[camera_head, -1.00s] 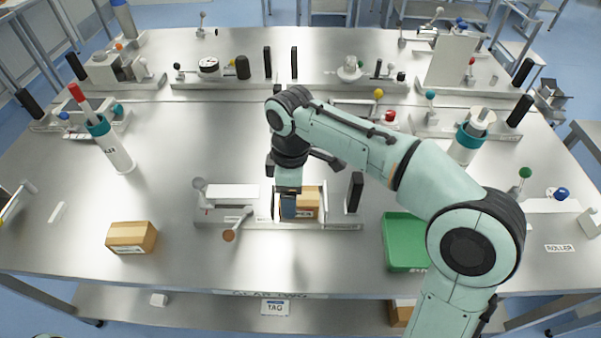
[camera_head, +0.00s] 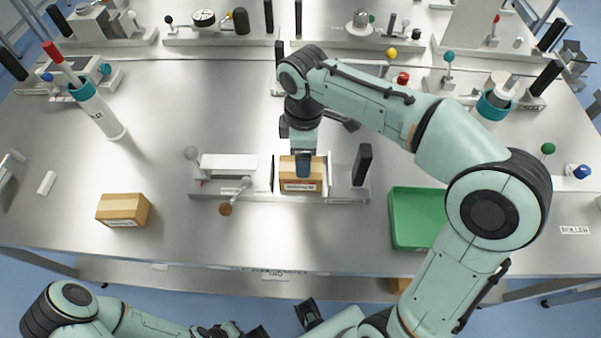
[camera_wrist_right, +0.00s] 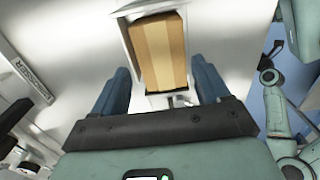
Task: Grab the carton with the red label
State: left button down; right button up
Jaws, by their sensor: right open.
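A brown carton (camera_head: 301,184) with a lighter tape stripe sits in the fixture at the table's front middle. Its front label has a reddish edge, too small to read. The wrist view shows this carton (camera_wrist_right: 160,52) from above, inside a pale frame. My right gripper (camera_head: 304,164) is open above and behind the carton, its blue fingers pointing down; the wrist view shows the fingers (camera_wrist_right: 160,90) apart with nothing between them. A second carton (camera_head: 123,210) with a pale label stands at left. My left gripper (camera_head: 240,331) is partly visible at the bottom edge; its jaws are unclear.
The fixture (camera_head: 345,190) has a black upright block at right and a lever with an orange knob at left. A green tray (camera_head: 416,219) stands to the right. Teal-topped cylinders stand farther out. Bare table lies between the left carton and the fixture.

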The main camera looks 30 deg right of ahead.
jog(key=f, duration=0.5)
jog(key=shift+s+d+f+b, duration=0.1)
jog(key=shift+s+b, duration=0.1)
jog(key=shift+b, duration=0.2)
jog(key=c, duration=0.8)
jog(key=shift+o, duration=0.2)
